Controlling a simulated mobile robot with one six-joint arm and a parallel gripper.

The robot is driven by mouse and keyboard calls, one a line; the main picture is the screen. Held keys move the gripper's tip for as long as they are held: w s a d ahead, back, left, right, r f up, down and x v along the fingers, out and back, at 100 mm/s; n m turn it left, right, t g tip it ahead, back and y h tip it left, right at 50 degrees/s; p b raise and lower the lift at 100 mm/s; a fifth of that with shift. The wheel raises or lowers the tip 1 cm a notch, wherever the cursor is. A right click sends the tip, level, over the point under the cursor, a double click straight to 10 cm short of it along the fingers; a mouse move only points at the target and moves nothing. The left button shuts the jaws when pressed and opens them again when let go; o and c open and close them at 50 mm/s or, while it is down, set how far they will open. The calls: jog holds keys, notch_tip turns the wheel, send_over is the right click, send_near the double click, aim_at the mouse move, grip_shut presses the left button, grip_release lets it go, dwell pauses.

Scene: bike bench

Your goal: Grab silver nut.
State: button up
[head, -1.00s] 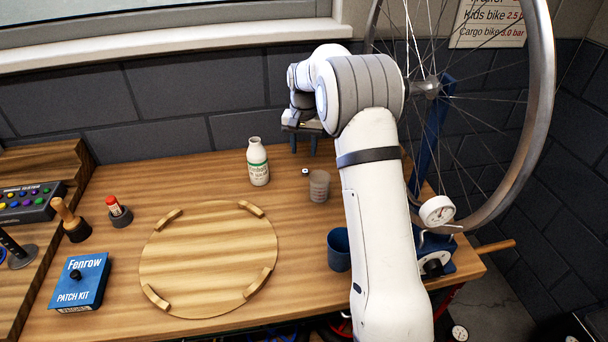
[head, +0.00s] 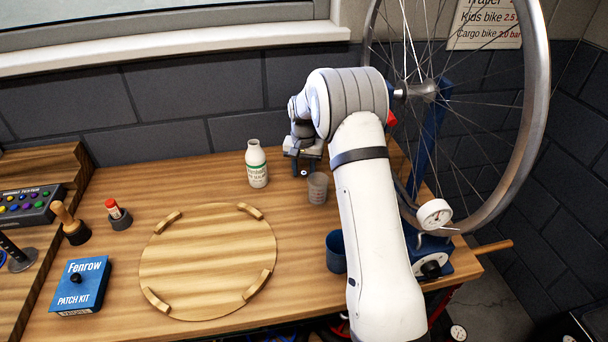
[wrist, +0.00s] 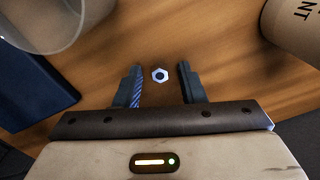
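The silver nut (wrist: 160,75) lies on the wooden bench, a small hexagonal ring with a dark centre. In the wrist view my gripper (wrist: 160,72) is open, with one dark finger on each side of the nut and a gap to both. I cannot tell how high the fingertips are above the bench. In the head view my gripper (head: 303,167) points down at the back of the bench, between the white bottle and the clear cup. The nut shows there only as a tiny bright spot (head: 304,172) at the fingers.
A white bottle (head: 257,164) stands just left of my gripper, and a clear cup (head: 318,188) stands close at its right. A blue cup (head: 335,252) and the wheel stand (head: 432,150) are further right. A round wooden board (head: 208,262) lies in front.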

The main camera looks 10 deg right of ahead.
grip_shut()
jog(key=shift+r, duration=0.1)
